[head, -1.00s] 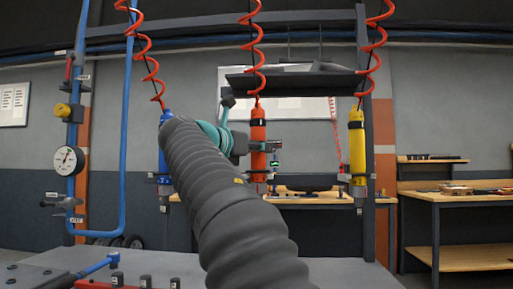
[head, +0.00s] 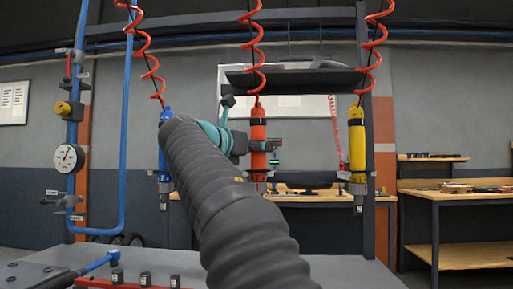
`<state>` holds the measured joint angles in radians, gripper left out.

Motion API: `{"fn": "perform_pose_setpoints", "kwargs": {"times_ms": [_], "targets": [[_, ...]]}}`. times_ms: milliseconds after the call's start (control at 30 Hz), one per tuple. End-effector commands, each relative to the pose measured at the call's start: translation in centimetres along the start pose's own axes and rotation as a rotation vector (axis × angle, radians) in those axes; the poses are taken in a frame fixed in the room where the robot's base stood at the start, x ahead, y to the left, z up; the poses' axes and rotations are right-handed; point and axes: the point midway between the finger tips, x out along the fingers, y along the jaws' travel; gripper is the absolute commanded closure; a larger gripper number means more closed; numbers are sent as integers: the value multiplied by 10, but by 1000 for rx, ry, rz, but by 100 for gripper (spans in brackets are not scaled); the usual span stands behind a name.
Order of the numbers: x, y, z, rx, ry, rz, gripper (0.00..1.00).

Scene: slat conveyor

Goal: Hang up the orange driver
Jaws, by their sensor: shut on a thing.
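The orange driver (head: 258,131) is upright at the middle of the head view, below a red coiled hose (head: 256,45). My gripper (head: 266,146) is at its middle and shut on it, coming from the left behind my grey sleeved arm. Part of the gripper is hidden by the arm. A blue driver (head: 163,158) hangs upright on the left, partly covered by my arm. A yellow driver (head: 357,140) hangs upright on the right. Whether the orange driver's top is attached to anything besides the hose cannot be told.
A blue pipe with a gauge (head: 68,158) stands at the left. Wooden workbenches (head: 465,196) are at the back. There is open room between the orange and yellow drivers.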

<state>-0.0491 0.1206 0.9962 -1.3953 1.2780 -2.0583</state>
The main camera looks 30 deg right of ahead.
Motion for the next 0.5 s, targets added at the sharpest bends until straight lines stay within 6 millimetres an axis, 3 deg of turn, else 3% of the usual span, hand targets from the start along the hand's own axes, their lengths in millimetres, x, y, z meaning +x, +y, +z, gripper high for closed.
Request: {"fn": "perform_pose_setpoints", "kwargs": {"times_ms": [167, 200, 300, 500], "targets": [[0, -1, 0, 2, -2, 0, 100], [0, -1, 0, 2, -2, 0, 56], [0, -1, 0, 2, -2, 0, 34], [0, 0, -1, 1, -1, 0, 34]]}}
